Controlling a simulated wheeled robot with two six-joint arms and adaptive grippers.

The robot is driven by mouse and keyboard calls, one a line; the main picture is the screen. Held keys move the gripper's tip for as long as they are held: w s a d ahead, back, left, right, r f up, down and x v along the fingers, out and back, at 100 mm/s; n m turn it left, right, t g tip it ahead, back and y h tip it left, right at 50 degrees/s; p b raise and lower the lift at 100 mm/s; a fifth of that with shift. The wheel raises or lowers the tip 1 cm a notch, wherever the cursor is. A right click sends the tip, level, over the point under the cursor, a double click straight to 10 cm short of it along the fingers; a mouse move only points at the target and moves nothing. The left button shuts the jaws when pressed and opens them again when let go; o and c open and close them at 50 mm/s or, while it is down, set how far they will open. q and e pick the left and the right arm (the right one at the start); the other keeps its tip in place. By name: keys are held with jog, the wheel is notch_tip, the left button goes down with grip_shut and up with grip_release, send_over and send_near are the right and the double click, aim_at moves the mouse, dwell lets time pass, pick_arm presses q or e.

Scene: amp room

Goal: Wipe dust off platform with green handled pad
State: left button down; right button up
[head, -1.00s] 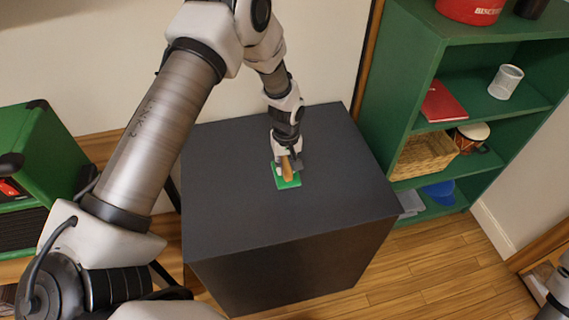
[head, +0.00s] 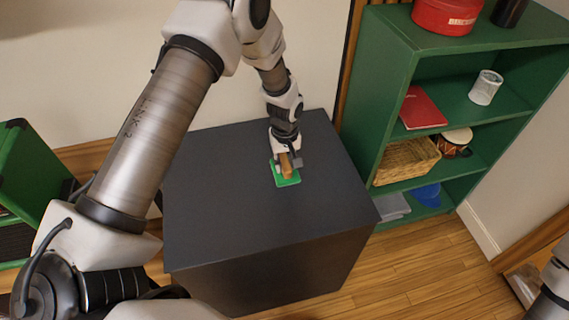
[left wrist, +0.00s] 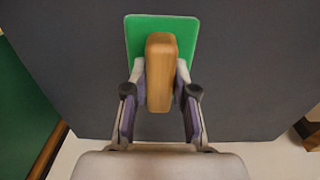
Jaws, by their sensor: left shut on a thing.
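The pad has a flat green base (head: 287,180) and a wooden handle (head: 287,165). It lies on or just above the top of the dark grey platform (head: 235,220), near the middle of its right half. My left gripper (head: 286,160) is shut on the wooden handle. In the left wrist view the handle (left wrist: 160,72) sits between the two fingers, with the green base (left wrist: 185,30) flat beyond it. I cannot make out dust on the platform top. My right gripper is not in view; only part of my right arm shows at the lower right.
A green shelf (head: 395,90) stands close to the right of the platform, with a red drum-like box (head: 446,14), a red book (head: 421,108), a white cup (head: 485,87) and a wicker basket (head: 407,160). A green cabinet (head: 35,170) is at the left. The wall is behind.

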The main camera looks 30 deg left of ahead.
pick_arm(q)
notch_tip(320, 180, up, 3)
jog(key=shift+w+d+f+p, duration=0.1)
jog(key=shift+w+f+p, duration=0.05)
jog(key=shift+p, duration=0.8)
jog(key=shift+r+p, duration=0.65)
jog(key=shift+r, duration=0.2)
